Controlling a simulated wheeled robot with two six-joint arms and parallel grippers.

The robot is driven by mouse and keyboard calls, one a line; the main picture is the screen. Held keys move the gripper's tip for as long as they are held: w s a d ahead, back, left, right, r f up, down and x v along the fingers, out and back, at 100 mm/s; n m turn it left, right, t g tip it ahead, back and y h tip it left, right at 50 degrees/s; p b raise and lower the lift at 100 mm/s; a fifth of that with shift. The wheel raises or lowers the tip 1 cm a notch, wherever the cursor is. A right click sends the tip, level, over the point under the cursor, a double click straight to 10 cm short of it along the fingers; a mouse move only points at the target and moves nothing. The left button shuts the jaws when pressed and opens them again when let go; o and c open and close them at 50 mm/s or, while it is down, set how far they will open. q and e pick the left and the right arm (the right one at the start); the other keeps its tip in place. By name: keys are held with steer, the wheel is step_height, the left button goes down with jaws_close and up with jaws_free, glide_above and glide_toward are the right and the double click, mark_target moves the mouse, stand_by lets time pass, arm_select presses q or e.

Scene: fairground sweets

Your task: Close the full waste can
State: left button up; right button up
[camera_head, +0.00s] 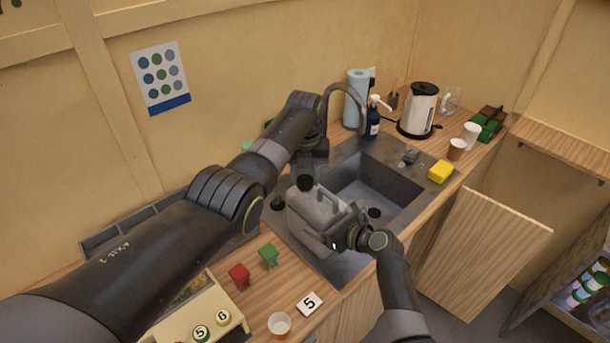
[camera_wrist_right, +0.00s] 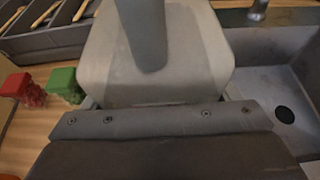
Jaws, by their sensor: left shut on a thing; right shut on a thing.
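The waste can (camera_head: 315,212) is a grey jerry can standing at the left edge of the sink, seemingly upright. It fills the upper middle of the right wrist view (camera_wrist_right: 200,65), with its grey handle (camera_wrist_right: 145,30) on top. My left gripper (camera_head: 309,168) is above the can's left end, shut on a small dark round piece (camera_head: 305,183) that looks like its cap. Whether this piece touches the can's mouth I cannot tell. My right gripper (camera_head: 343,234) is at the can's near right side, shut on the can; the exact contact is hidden.
The sink basin (camera_head: 400,185) lies right of the can, with a curved tap behind. A soap bottle (camera_head: 373,120) and kettle (camera_head: 418,110) stand behind.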

arm_select(q)
steer(key=o, duration=0.9)
steer(key=shift+o, duration=0.2)
steer(key=shift+r, duration=2.3)
steer(key=shift+c, duration=0.3)
